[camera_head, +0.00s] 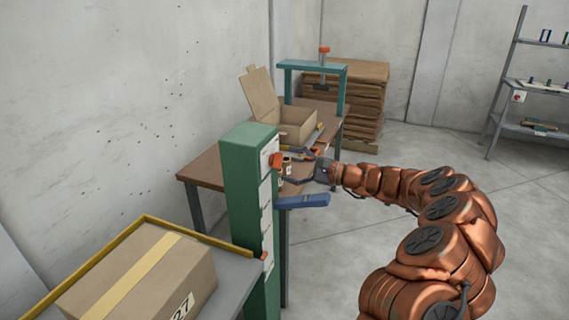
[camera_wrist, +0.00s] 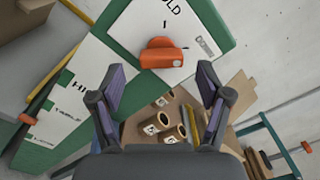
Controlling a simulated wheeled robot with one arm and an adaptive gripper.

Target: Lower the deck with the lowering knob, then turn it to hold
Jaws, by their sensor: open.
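The orange-red knob (camera_head: 275,160) sits on the upper part of the green post (camera_head: 245,190). In the wrist view the knob (camera_wrist: 162,53) is on a white plate (camera_wrist: 130,35) with partly cut-off lettering ending "OLD" above it. My gripper (camera_head: 297,167) is open beside the post, its fingers pointing at the knob. In the wrist view my gripper's fingers (camera_wrist: 161,85) are spread below the knob, with nothing between the pads. The grey deck (camera_head: 233,283) with a yellow rim is at the lower left and carries a taped cardboard box (camera_head: 145,275).
A wooden table (camera_head: 205,170) behind the post holds an open carton (camera_head: 297,125) and small rolls (camera_wrist: 172,135). A teal frame (camera_head: 310,65) stands at the back, by stacked brown sheets (camera_head: 360,90). A blue part (camera_head: 303,201) juts out under my gripper.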

